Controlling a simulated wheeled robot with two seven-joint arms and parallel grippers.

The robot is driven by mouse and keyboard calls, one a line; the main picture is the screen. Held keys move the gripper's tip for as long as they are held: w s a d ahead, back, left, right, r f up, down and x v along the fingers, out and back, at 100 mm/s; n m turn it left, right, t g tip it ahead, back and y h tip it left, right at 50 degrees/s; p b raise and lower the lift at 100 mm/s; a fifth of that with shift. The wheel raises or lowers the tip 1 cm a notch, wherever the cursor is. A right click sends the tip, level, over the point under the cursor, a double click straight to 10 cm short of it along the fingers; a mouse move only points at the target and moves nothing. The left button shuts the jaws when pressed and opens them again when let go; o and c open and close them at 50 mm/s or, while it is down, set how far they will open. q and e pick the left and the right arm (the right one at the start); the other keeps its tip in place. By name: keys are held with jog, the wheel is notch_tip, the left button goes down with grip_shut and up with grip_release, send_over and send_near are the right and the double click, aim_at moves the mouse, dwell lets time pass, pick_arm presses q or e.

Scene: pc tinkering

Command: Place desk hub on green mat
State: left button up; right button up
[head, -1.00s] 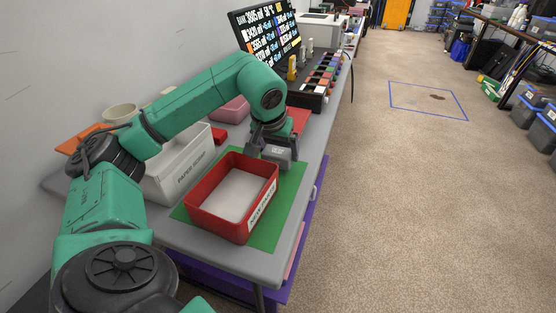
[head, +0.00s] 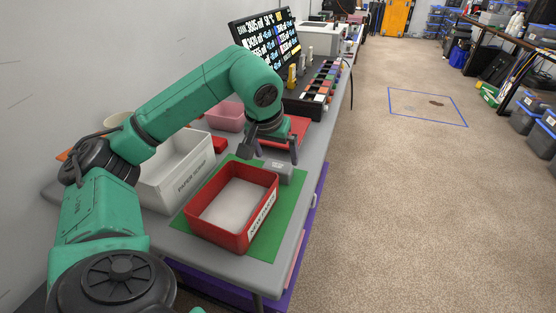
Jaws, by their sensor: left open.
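The desk hub, a small grey box (head: 279,170), sits on the far part of the green mat (head: 289,206), just behind the red bin (head: 222,236). My left gripper (head: 268,152) is open and empty, with its fingers above and behind the grey box, apart from it as far as I can see. The red bin is labelled on its front side and covers much of the mat. My right gripper is not in view.
A white paper scrap bin (head: 186,178) stands left of the mat. A red mat (head: 290,132), a pink bin (head: 226,117), a rack of coloured parts (head: 318,92) and a display board (head: 268,38) are farther back. The table's right edge is close to the mat.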

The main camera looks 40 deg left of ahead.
pick_arm(q)
jog(key=p+v, duration=0.1)
jog(key=v, duration=0.5)
jog(key=shift+r, duration=0.3)
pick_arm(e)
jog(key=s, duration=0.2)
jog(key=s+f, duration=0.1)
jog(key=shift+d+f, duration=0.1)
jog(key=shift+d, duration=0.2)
